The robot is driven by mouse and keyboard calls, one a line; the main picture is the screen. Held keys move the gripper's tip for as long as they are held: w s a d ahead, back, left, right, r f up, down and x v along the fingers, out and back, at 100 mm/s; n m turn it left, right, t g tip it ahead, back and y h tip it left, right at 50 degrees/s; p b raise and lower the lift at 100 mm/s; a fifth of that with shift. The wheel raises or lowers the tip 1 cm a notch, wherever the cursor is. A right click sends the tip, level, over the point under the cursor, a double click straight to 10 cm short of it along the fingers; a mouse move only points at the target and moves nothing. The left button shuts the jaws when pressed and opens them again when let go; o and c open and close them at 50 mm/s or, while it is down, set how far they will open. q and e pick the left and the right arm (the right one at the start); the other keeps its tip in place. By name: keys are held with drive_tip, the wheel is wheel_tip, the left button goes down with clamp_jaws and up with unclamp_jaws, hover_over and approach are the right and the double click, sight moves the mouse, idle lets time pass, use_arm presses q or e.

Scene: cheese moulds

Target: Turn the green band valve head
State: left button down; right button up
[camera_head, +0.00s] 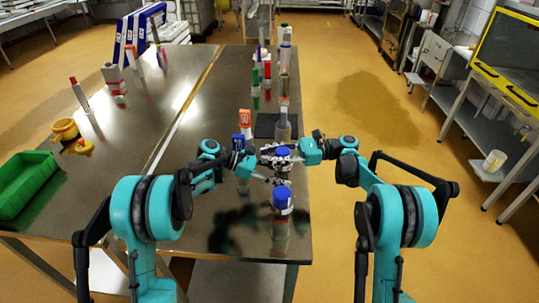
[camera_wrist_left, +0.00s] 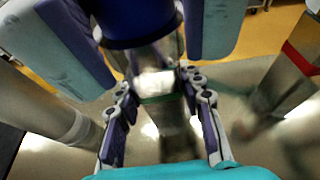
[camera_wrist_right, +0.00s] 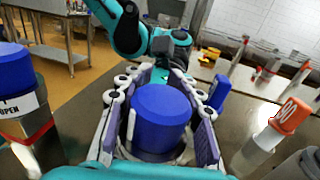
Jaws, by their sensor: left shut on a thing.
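The green band valve stands upright on the steel table, with its blue head (camera_head: 283,152) between my grippers. Its green band (camera_wrist_left: 160,99) shows low on the grey body in the left wrist view. My left gripper (camera_head: 270,174) is shut on the valve's body, below the head. My right gripper (camera_head: 285,159) is open around the blue head, which also shows between its fingers in the right wrist view (camera_wrist_right: 160,118). The fingers hide much of the valve in the head view.
A red-banded valve with a blue head (camera_head: 282,198) stands close in front. An orange-headed valve (camera_head: 246,119) and a small blue head (camera_head: 238,141) are close behind. Several more valves line the table's right side. A green crate (camera_head: 22,186) sits at far left.

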drive_tip(key=shift+c, duration=0.5)
drive_tip(key=shift+s+n+g, duration=0.25)
drive_tip(key=shift+n+g, duration=0.55)
drive_tip(key=shift+g, duration=0.3)
drive_tip(key=o, duration=1.3)
drive_tip(key=shift+d, duration=0.1)
drive_tip(key=v, duration=0.7)
drive_tip(key=shift+w+d+r, duration=0.1)
drive_tip(key=shift+w+r, duration=0.05)
drive_tip(key=shift+o, duration=0.2)
